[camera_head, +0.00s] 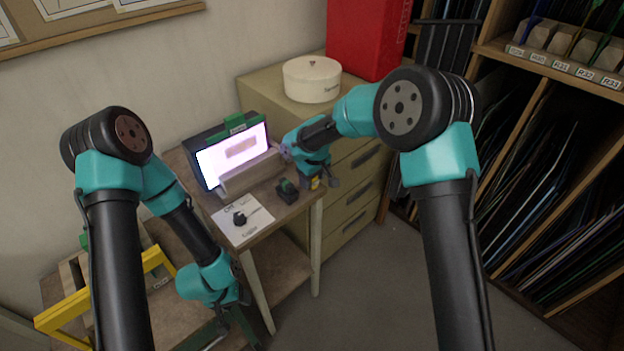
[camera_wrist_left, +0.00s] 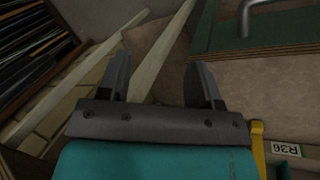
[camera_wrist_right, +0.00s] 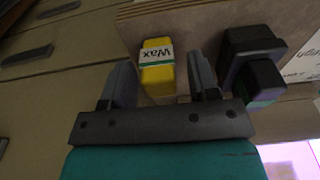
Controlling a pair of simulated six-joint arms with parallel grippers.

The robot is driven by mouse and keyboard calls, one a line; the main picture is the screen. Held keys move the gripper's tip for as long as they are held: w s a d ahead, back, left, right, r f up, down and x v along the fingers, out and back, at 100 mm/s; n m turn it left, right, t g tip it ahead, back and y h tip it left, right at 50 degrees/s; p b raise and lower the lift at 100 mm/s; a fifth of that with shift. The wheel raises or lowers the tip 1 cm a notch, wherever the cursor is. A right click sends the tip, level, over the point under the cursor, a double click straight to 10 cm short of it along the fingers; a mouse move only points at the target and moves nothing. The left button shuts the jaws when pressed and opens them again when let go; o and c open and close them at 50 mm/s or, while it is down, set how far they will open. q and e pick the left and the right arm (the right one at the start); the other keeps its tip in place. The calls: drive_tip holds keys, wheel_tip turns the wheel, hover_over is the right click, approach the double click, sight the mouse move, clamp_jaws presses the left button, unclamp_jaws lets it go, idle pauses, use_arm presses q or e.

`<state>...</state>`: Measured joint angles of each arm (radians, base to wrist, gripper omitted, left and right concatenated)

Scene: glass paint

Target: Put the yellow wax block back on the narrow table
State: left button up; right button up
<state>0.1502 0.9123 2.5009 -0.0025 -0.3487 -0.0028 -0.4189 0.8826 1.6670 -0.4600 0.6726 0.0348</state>
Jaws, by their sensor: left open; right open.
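The yellow wax block (camera_wrist_right: 157,78), with a white and green "Wax" label, stands at the right edge of the narrow table (camera_head: 262,215). In the head view only a bit of yellow (camera_head: 312,184) shows beside my right gripper. My right gripper (camera_wrist_right: 160,68) is open, with one finger on each side of the block; whether the fingers touch it I cannot tell. My left gripper (camera_wrist_left: 160,77) is open and empty, low in front of the narrow table; in the head view its fingers are hard to make out.
A black and green object (camera_head: 287,190) stands close beside the block. A labelled sheet with a black knob (camera_head: 240,218) and a lit panel (camera_head: 233,153) are also on the table. A drawer cabinet (camera_head: 352,160) stands right. A yellow frame (camera_head: 105,290) is lower left.

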wheel_tip(320, 180, up, 11)
drive_tip(key=s, duration=0.1)
drive_tip(key=shift+d+r, duration=0.2)
drive_tip(key=shift+d, duration=0.25)
idle(0.4)
drive_tip(key=s+d+f+m+y, duration=0.1)
drive_tip(key=s+d+f, duration=0.25)
drive_tip(key=f, duration=0.35)
drive_tip(key=s+d+f+m+g+y, duration=0.1)
drive_tip(key=s+d+f+m, duration=0.2)
drive_tip(key=f, duration=0.5)
drive_tip(key=s+d+f, duration=0.4)
drive_tip(key=d+f, duration=0.1)
drive_tip(key=f, duration=0.2)
drive_tip(key=s+d+f+m, duration=0.3)
drive_tip(key=s+d+f, duration=0.2)
drive_tip(key=s, duration=0.4)
drive_tip(key=s+d+f+m, duration=0.3)
drive_tip(key=s+d+f, duration=0.2)
drive_tip(key=s, duration=0.5)
drive_tip(key=shift+f+t+y, duration=0.15)
drive_tip(key=shift+t+y, duration=0.25)
drive_tip(key=shift+d, duration=0.1)
